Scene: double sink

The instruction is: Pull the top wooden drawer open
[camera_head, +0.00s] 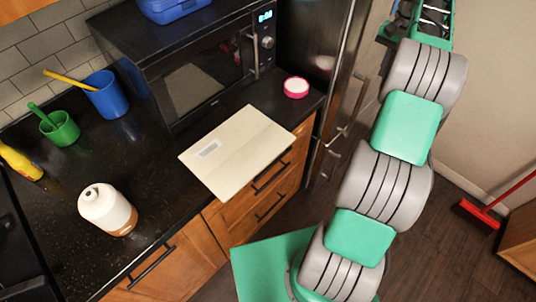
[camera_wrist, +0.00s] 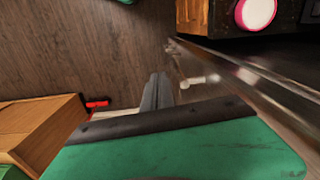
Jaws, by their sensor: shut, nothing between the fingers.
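The top wooden drawer (camera_head: 298,152) is in the counter front below the microwave, with a dark bar handle (camera_head: 272,178). It looks shut, and a cream board partly covers it from above. A strip of wooden cabinet front (camera_wrist: 191,16) shows at the top of the wrist view; I cannot tell which drawer it belongs to. My gripper (camera_wrist: 157,92) is shut and empty in the wrist view, over the floor beside the fridge and apart from the wooden front. In the head view my arm rises along the right, and the fingertips are not visible there.
The cream board (camera_head: 238,150) lies on the counter and juts past its front edge. A second drawer handle (camera_head: 270,207) is below. The steel fridge (camera_head: 345,90) stands right of the drawers. A pink-rimmed lid (camera_head: 296,87), microwave (camera_head: 205,75) and bottle (camera_head: 107,209) are on the counter.

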